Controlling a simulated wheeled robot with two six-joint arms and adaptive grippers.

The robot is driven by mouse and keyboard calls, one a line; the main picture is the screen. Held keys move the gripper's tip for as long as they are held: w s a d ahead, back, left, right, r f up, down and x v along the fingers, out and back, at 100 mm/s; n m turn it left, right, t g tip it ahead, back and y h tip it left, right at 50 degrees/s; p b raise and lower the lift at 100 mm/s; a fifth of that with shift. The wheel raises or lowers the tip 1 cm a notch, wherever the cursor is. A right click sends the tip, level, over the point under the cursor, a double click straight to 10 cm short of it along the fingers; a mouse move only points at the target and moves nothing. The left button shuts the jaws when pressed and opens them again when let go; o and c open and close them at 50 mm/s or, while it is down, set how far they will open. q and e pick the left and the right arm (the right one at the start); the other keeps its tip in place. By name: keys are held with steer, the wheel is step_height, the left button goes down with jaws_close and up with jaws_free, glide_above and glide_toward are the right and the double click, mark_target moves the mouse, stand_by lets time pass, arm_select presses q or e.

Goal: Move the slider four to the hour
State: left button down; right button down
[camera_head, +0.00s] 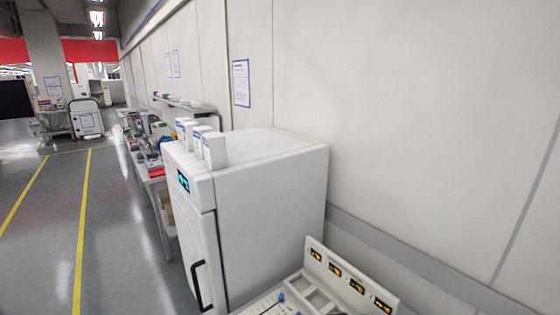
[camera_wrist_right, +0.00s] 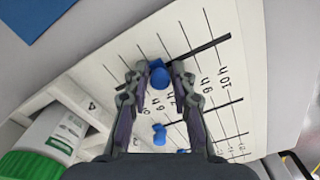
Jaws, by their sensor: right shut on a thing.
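In the right wrist view a white board (camera_wrist_right: 215,60) carries black rails and hour marks, with "9 h" and "10 h" readable to the right. My right gripper (camera_wrist_right: 159,72) is shut on a blue slider knob (camera_wrist_right: 160,78) on the uppermost rail, left of the "9 h" mark. The fingers partly hide the marks beside it, so its exact hour cannot be told. Another blue slider (camera_wrist_right: 159,135) sits lower between the fingers, and part of a third (camera_wrist_right: 182,151) shows below. In the head view a blue knob (camera_head: 281,298) shows on the board at the bottom edge. My left gripper is not in view.
A bottle with a green cap (camera_wrist_right: 30,165) stands in a compartment left of the board. A panel with several small orange displays (camera_head: 335,269) stands behind the board. A white cabinet (camera_head: 270,190) with several boxes on top is beside it, near the wall.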

steer(key=shift+s+f, duration=0.2)
steer(key=shift+s, duration=0.05)
